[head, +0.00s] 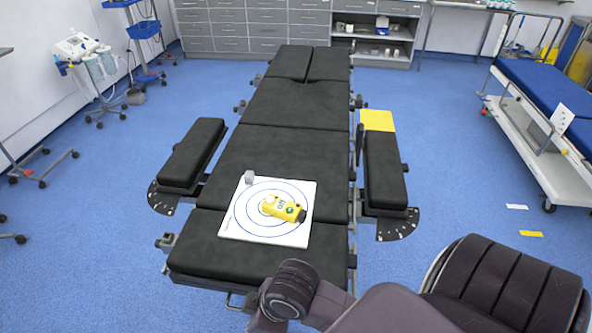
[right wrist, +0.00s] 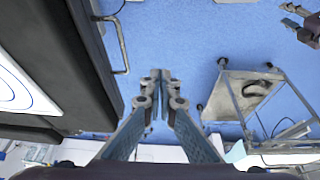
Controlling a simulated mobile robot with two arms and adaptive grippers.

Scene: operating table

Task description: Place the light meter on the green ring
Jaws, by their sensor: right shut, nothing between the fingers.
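The light meter (head: 284,209), a yellow device with a pale round head, lies on a white board (head: 238,229) with blue concentric circles. It covers part of the board's centre. I cannot make out a separate green ring; a small green mark shows on the meter's body. My right gripper (right wrist: 160,77) is shut and empty in the right wrist view, over the blue floor beside the table, apart from the board (right wrist: 32,100). The meter is outside the right wrist view.
The board lies on the near part of the black operating table (head: 280,150). A small grey block (head: 249,177) sits at its upper edge. Padded armrests (head: 192,150) flank the table. A yellow square (head: 377,120) is by the right one. A metal trolley (right wrist: 235,108) stands near my right gripper.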

